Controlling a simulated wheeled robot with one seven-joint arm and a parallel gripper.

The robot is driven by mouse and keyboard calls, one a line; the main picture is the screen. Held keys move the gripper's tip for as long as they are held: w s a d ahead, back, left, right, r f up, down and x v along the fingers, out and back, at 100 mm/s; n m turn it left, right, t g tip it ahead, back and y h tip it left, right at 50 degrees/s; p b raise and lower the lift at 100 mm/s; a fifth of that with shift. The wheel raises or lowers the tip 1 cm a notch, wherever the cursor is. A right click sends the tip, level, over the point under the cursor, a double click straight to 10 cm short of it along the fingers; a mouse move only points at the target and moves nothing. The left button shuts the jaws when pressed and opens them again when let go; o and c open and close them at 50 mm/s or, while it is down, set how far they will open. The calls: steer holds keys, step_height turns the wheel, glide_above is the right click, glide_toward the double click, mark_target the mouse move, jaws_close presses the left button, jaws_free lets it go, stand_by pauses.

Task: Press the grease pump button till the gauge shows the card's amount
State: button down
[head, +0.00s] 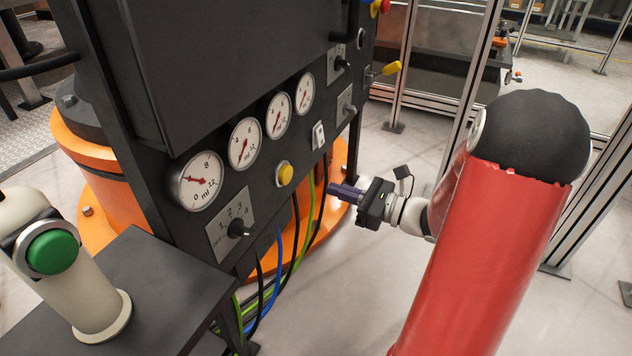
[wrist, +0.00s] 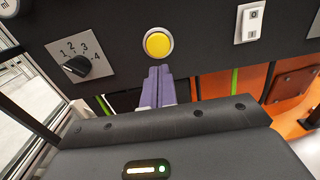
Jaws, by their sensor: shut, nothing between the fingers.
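A yellow button (head: 285,174) in a light ring sits on the dark panel, right of the numbered selector. In the wrist view the yellow button (wrist: 158,43) is just beyond my fingertips. My gripper (head: 334,190) is shut and empty, its purple fingers side by side, pointing at the panel. The fingertips (wrist: 160,70) appear just below the button, with a gap in the head view. No amount card is recognisable.
Three more gauges (head: 245,144) run along the panel. A selector knob (head: 239,228) marked 1 to 4 is below the largest gauge. A white rocker switch (head: 318,136) is right of the button. A green button (head: 52,250) tops a pale post. Cables hang below the panel.

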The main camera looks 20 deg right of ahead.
mark_target(289, 176)
steer(key=shift+v, duration=1.75)
steer(key=shift+d+p, duration=0.15)
steer(key=shift+p, duration=0.6)
steer(key=p, duration=0.7)
steer(key=shift+s+d+r, duration=0.1)
steer(key=shift+s+d, duration=0.15)
steer(key=shift+d, duration=0.1)
steer(key=shift+s+p, duration=0.1)
steer(key=shift+p, duration=0.7)
steer(key=shift+s+a+p, duration=0.1)
steer(key=shift+p, duration=0.4)
steer(key=shift+f, duration=0.25)
steer(key=x, duration=1.4)
steer(key=shift+a, duration=0.1)
